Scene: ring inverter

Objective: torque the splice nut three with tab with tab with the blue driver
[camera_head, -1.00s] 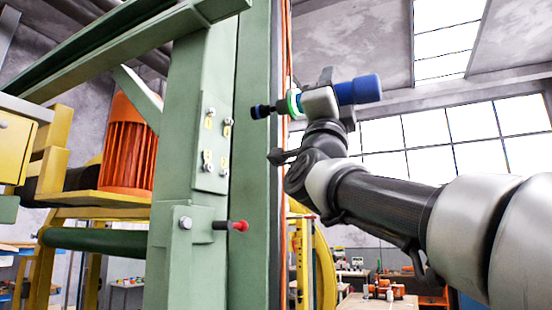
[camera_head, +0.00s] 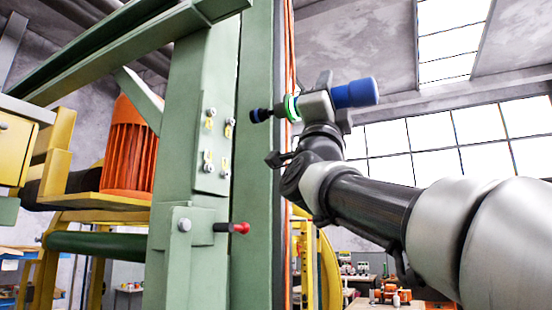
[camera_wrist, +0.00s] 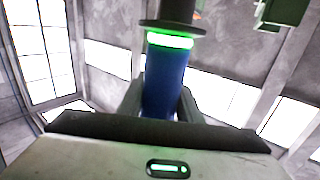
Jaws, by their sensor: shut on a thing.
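The blue driver (camera_head: 355,93) is held by my gripper (camera_head: 318,103), which is shut around its body. It lies nearly level, with its dark socket end (camera_head: 259,115) pointing left toward the green post. A green ring glows on the driver; it also shows in the wrist view, where the blue body (camera_wrist: 165,82) sits between the fingers. The splice plate (camera_head: 213,140) on the post carries several nuts with yellow tabs, two above (camera_head: 210,112) and two below (camera_head: 208,157). The tab numbers are too small to read. The socket looks right of the nuts and apart from them.
The green post (camera_head: 255,180) stands close to the driver tip. A red-tipped pin (camera_head: 240,228) sticks out to the right below the plate. Orange cables (camera_head: 287,50) run upright behind the post. An orange motor (camera_head: 130,145) stands left. Open air lies around the driver's right end.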

